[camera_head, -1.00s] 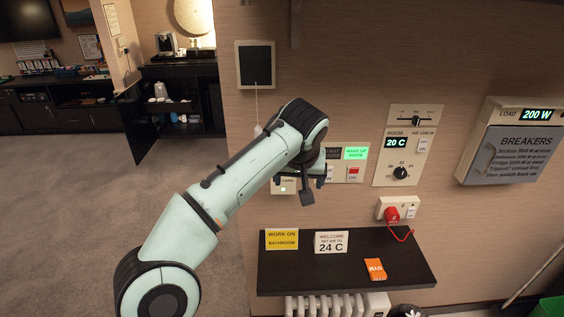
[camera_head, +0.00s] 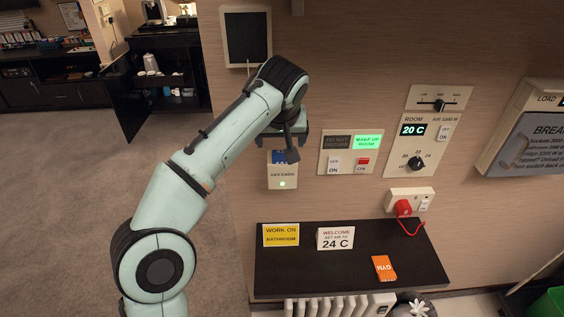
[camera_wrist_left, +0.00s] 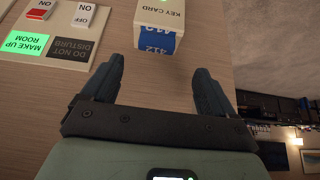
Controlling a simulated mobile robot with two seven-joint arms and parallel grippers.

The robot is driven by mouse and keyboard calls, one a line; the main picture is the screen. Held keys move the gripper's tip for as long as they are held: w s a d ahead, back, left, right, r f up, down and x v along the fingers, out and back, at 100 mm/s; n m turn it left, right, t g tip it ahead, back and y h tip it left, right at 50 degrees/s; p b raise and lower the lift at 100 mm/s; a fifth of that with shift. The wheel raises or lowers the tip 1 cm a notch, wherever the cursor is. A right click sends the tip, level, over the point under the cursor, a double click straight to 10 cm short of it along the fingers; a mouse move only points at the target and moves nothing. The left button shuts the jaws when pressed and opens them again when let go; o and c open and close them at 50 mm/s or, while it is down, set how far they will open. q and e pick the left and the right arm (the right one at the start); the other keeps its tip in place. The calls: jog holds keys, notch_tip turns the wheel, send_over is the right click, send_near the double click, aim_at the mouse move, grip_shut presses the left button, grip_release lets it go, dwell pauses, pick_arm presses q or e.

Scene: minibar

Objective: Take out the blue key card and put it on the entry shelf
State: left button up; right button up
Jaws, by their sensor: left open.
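The blue key card (camera_head: 278,157) sits in the key card holder (camera_head: 282,184) on the wall, partly hidden behind my left gripper (camera_head: 288,146). In the left wrist view the card (camera_wrist_left: 158,42) sticks out of the white holder (camera_wrist_left: 166,14) and shows "412". My left gripper (camera_wrist_left: 155,72) is open and empty there, its two fingers apart with the card's edge ahead of the gap between them. The dark entry shelf (camera_head: 320,277) is on the wall below the holder. My right gripper is not in view.
On the shelf are a yellow sign (camera_head: 281,235), a white welcome card (camera_head: 336,239) and an orange packet (camera_head: 384,268). A switch panel (camera_head: 349,153), a thermostat panel (camera_head: 429,128) and a socket with a red plug (camera_head: 403,207) are to the right. The shelf's front middle is clear.

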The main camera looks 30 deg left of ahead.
aim_at(282, 153)
pick_arm(q)
jog(key=x, duration=0.4)
jog(key=b+x, duration=0.1)
jog(key=x, duration=0.1)
jog(key=shift+w+d+f, duration=0.15)
jog(key=shift+d+f, duration=0.1)
jog(key=shift+f, duration=0.1)
jog(key=shift+c, duration=0.3)
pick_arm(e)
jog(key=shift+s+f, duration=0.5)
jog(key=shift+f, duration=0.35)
pick_arm(q)
jog(key=c, duration=1.3)
notch_tip(282, 153, up, 10)
jog(key=p, duration=0.4)
jog(key=shift+w+r, duration=0.1)
jog(key=shift+w, duration=0.05)
jog(key=shift+c, duration=0.2)
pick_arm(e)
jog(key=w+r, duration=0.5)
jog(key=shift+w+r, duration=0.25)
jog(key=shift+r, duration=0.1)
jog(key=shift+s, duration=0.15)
